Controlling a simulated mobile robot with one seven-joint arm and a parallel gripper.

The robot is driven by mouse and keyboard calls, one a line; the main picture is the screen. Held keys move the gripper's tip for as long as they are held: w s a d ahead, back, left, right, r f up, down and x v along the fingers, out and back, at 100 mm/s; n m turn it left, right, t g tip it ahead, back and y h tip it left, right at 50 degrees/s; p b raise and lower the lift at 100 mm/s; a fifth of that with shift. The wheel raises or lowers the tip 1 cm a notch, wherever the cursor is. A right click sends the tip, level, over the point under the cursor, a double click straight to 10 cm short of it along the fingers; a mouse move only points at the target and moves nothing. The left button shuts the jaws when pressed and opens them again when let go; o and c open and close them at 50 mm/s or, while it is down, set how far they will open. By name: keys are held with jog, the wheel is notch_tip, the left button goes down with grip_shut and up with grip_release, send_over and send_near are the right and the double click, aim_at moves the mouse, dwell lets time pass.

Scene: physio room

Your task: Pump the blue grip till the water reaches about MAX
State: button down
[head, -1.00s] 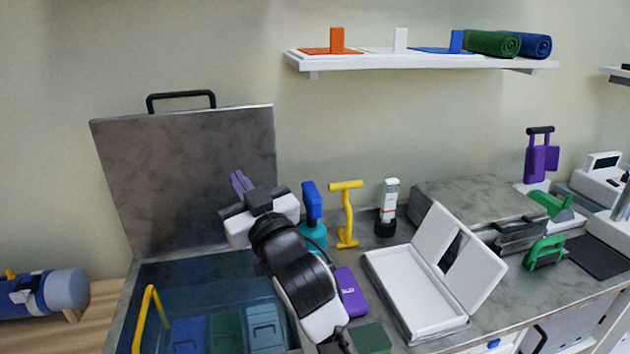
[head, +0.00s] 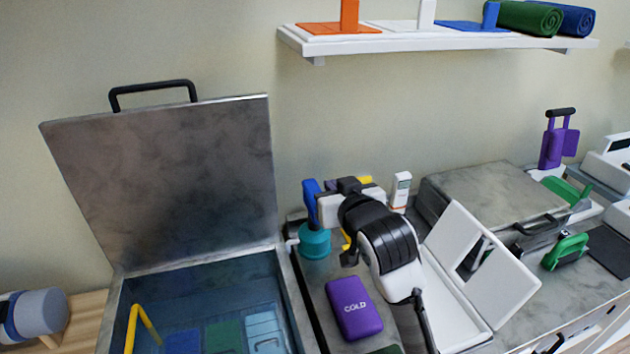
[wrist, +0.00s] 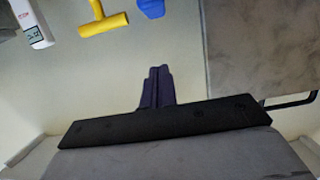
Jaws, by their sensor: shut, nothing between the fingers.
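The blue grip (head: 310,199) stands upright on a teal pump body (head: 314,242) beside the tank's right edge; it also shows at the top of the wrist view (wrist: 152,7). The open tank (head: 295,300) holds clear bluish water (head: 185,300) over several coloured packs. I cannot make out a MAX mark. My gripper (wrist: 157,88) has its purple fingers together and empty. In the head view its white and black body is just right of the blue grip, in front of the yellow T-handle (head: 365,180), and hides the fingers. The gripper appears apart from the grip.
The tank's raised lid (head: 165,180) stands to the left. A yellow handle (head: 135,325) rises from the tank. A purple COLD pack (head: 354,307), a white thermometer-like device (head: 401,190) and an open white case (head: 455,290) are on the counter. A shelf (head: 440,40) hangs above.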

jog(key=shift+s+r, duration=0.1)
send_over(318, 187)
jog(key=s, duration=0.4)
notch_tip(318, 187, down, 2)
jog(key=shift+w+d+f+p, duration=0.1)
jog(key=shift+d+p, duration=0.05)
jog(key=shift+p, duration=0.3)
jog(key=f+b, duration=0.2)
jog(key=shift+w+f, duration=0.35)
jog(key=shift+w, duration=0.05)
jog(key=shift+f+b, duration=0.45)
jog(key=shift+f, duration=0.35)
